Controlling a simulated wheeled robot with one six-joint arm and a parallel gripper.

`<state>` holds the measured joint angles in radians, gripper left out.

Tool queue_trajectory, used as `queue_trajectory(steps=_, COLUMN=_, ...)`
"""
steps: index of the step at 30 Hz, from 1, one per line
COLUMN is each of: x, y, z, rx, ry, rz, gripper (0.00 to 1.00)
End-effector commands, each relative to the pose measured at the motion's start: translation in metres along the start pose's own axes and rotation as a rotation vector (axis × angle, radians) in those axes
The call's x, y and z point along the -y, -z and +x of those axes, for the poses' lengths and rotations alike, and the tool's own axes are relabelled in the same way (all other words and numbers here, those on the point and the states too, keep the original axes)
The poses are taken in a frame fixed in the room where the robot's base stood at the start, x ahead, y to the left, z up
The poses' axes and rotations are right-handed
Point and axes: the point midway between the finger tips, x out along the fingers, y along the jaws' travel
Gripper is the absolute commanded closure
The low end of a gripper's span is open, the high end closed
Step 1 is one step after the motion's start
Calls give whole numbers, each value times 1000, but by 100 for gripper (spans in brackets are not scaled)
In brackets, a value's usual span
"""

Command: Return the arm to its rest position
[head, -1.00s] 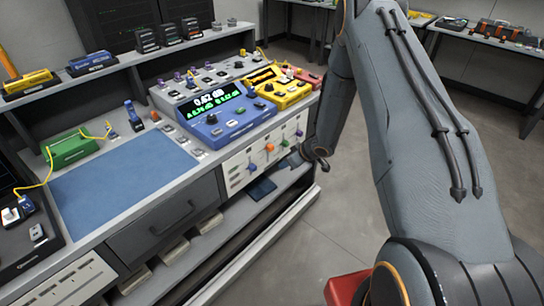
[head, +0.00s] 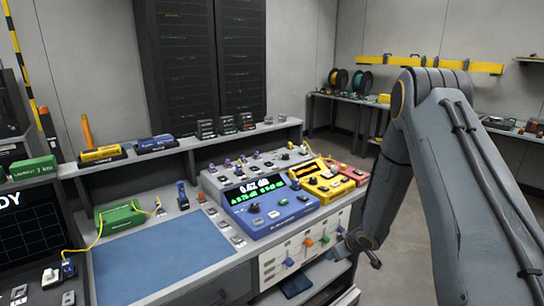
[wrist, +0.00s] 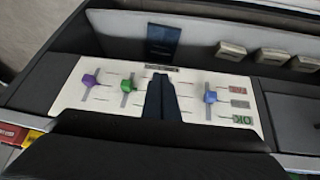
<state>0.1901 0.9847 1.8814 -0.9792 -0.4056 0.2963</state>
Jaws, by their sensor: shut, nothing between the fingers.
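My gripper (head: 359,252) hangs at the end of my bent arm in the head view, beside the right end of the white slider panel (head: 268,266) on the bench front. In the wrist view the dark fingers (wrist: 160,92) are together and empty, in front of the same panel. They hide part of its middle. Purple (wrist: 90,80), green (wrist: 127,86) and blue (wrist: 210,97) slider knobs show around them. I cannot tell the exact gap between fingers and panel.
The bench holds a blue meter (head: 270,208), a yellow unit (head: 325,187), a green box (head: 121,215) with a yellow fibre, and a blue mat (head: 160,255). A shelf lies below the panel. Open floor (head: 402,270) lies right of the bench.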

Motion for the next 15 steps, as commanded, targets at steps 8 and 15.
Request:
queue_trajectory(steps=8, x=4, y=15, z=-106, rx=149, ry=-153, rz=120, gripper=100)
queue_trajectory(steps=15, x=42, y=-1, z=-198, rx=286, ry=-209, rz=251, gripper=100)
